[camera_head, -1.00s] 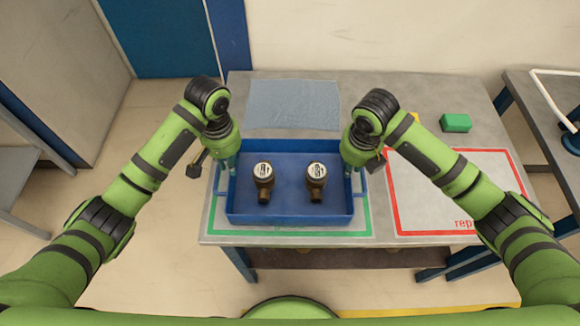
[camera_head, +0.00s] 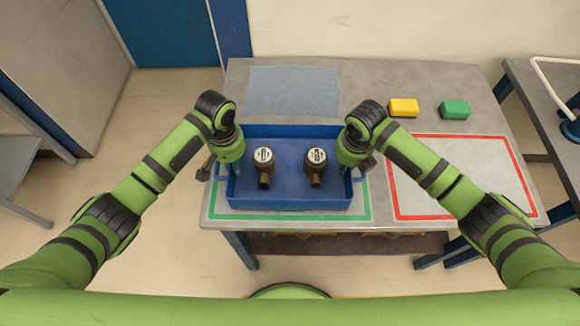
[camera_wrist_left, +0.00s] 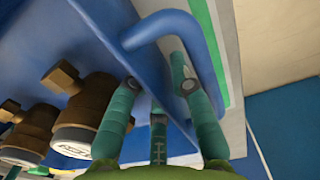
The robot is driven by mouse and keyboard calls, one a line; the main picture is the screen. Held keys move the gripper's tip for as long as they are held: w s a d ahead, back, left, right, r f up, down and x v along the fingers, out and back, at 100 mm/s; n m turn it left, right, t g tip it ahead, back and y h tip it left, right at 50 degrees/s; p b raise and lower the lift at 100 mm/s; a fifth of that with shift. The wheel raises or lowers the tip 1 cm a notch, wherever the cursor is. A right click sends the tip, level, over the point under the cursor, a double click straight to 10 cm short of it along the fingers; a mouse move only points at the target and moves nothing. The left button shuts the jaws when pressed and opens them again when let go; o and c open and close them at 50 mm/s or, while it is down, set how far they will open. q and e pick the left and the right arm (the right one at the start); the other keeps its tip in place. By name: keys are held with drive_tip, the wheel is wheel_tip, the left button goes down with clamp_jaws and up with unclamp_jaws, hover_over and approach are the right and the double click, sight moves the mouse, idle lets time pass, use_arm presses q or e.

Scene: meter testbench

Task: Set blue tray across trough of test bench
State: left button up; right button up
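The blue tray (camera_head: 290,203) lies inside the green outline on the table and holds two brass meters (camera_head: 264,166) (camera_head: 316,166) with white dials. My left gripper (camera_head: 236,166) is at the tray's left end. In the left wrist view its teal fingers (camera_wrist_left: 157,88) are spread apart by the tray's side and its blue bar handle (camera_wrist_left: 205,40). One finger is within the handle loop; contact is unclear. My right gripper (camera_head: 346,168) is at the tray's right end, its fingertips mostly hidden. The test bench trough is not identifiable in view.
A red-outlined area (camera_head: 460,178) to the right is empty. A yellow block (camera_head: 404,107) and a green block (camera_head: 455,109) lie behind it. A grey-blue mat (camera_head: 293,92) lies behind the tray. Another table (camera_head: 545,100) stands at the right.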

drive_tip(key=shift+w+f, duration=0.1)
use_arm(q)
clamp_jaws()
use_arm(e)
clamp_jaws()
